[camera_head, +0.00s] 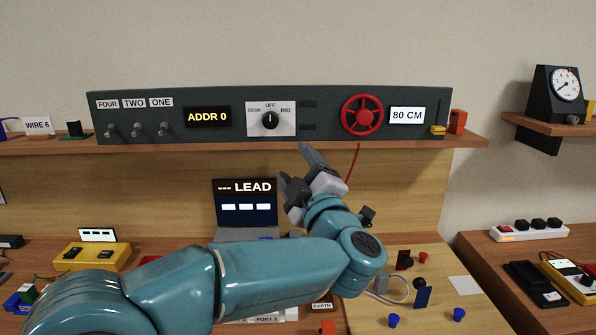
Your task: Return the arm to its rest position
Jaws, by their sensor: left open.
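My left arm (277,272) is teal and comes in from the lower left, reaching across the desk toward the panel. My left gripper (293,163) is open and empty, with its grey fingers pointing up and left. Its fingertips show just below the dark panel (226,100), in front of the shelf edge. I cannot tell how far they are from the panel. The rotary knob (270,120) on the panel points up toward OFF, above the gripper. My right gripper is not in view.
A red handwheel (362,116) and an 80 CM display (407,115) are on the panel. A laptop (245,205) reading LEAD stands behind the arm. A yellow box (92,256) is at left. Small loose parts lie at right. A power strip (528,231) sits on the right desk.

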